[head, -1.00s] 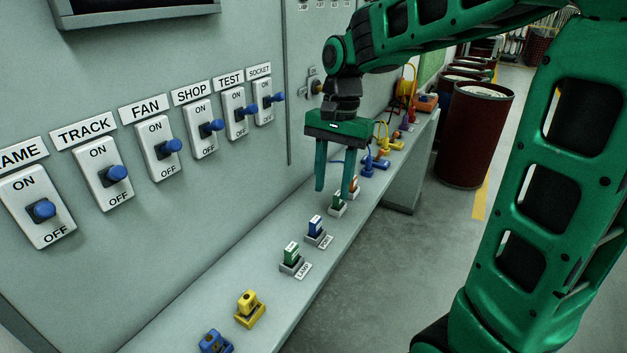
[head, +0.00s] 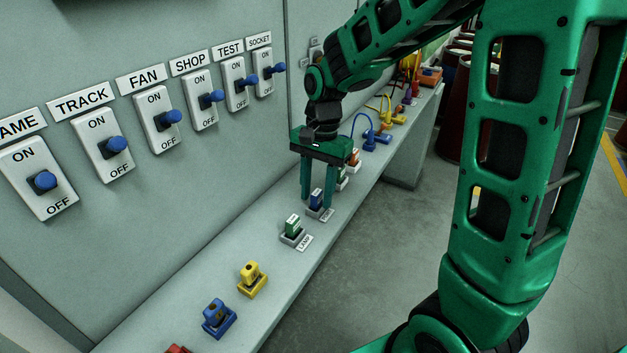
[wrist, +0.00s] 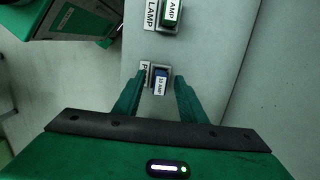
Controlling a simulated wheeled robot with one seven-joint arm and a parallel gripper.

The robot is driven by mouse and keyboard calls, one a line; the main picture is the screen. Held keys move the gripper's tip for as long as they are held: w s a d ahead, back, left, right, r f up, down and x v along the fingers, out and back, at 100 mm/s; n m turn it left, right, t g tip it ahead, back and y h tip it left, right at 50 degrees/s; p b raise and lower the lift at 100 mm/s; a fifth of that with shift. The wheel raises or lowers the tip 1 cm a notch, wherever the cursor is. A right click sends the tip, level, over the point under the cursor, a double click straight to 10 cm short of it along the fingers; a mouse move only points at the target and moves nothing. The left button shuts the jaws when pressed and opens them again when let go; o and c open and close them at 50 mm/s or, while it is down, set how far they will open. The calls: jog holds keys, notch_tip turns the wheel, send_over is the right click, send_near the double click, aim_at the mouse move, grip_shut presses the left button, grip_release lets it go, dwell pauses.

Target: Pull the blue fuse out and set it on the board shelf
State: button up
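The blue fuse (head: 316,198) stands upright in a grey holder on the shelf. It also shows in the wrist view (wrist: 161,83), with a white label on its face. My gripper (head: 317,203) points down over it, with one finger on each side. In the wrist view my gripper (wrist: 155,84) is open, and gaps show between the fingers and the fuse. The long grey board shelf (head: 190,285) runs along the wall panel. The name plate by the holder is partly hidden in the wrist view.
A green fuse (head: 293,226) by a LAMP plate stands nearer on the shelf. A yellow block (head: 252,278) and a blue block (head: 219,317) stand nearer still. More fuses and cabled plugs (head: 374,137) lie beyond. Lever switches (head: 116,145) stick out from the panel. Bare shelf shows between them.

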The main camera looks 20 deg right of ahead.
aim_at(315, 193)
jog(key=shift+f, duration=0.25)
grip_shut()
jog(key=shift+r, duration=2.3)
